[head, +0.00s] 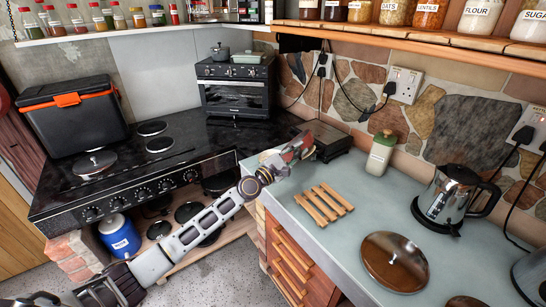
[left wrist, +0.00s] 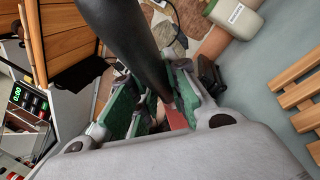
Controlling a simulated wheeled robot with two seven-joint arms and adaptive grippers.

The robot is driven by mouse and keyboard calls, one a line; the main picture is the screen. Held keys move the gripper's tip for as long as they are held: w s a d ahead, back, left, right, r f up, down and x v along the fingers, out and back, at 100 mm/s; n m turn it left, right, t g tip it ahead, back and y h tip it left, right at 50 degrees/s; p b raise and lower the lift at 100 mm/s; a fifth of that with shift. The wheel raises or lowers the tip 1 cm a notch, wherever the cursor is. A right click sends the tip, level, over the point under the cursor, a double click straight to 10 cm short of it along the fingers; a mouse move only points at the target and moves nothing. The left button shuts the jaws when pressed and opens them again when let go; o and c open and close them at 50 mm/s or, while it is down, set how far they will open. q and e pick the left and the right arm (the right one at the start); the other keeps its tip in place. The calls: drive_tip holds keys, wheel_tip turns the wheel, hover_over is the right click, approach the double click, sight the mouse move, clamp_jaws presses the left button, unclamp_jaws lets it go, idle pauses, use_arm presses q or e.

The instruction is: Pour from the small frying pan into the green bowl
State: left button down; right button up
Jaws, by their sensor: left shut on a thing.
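My left gripper (head: 303,148) is above the back of the grey counter, near its left end. In the left wrist view, its green-padded fingers (left wrist: 153,98) are shut on a long dark handle (left wrist: 132,40), which looks like the small frying pan's. The handle runs out of the top of that view. The pan's body is not clearly visible, so its tilt and contents cannot be told. A small red surface (left wrist: 177,116) shows between the fingers. I cannot make out the green bowl in either view. My right gripper is not in view.
A dark, flat-topped appliance (head: 322,136) stands just behind the gripper. A green-lidded jar (head: 380,154) and wooden trivet (head: 324,203) are to its right. Further right are a kettle (head: 448,196) and round lid (head: 394,261). A black hob (head: 135,158) lies left.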

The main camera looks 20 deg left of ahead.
use_arm(q)
drive_tip(key=shift+d+m+p, duration=0.2)
drive_tip(key=shift+m+p, duration=0.1)
drive_tip(key=shift+p, duration=0.05)
drive_tip(key=shift+s+d+f+m+g+y+p, duration=0.25)
drive_tip(key=shift+d+f+m+g+p, duration=0.35)
drive_tip(key=shift+d+f+m+p, duration=1.05)
drive_tip(key=shift+s+d+f+m+g+y+p, duration=0.3)
drive_tip(key=shift+d+f+m+g+p, duration=0.5)
drive_tip(key=shift+d+f, duration=1.45)
drive_tip(key=shift+s+d+f+m+g+y+p, duration=0.1)
drive_tip(key=shift+d+f+m+g+y+p, duration=0.3)
drive_tip(key=shift+d+f+m+p, duration=1.25)
drive_tip(key=shift+d+f+b, duration=0.15)
drive_tip(key=shift+f+b, duration=0.2)
drive_tip(key=shift+f, duration=0.15)
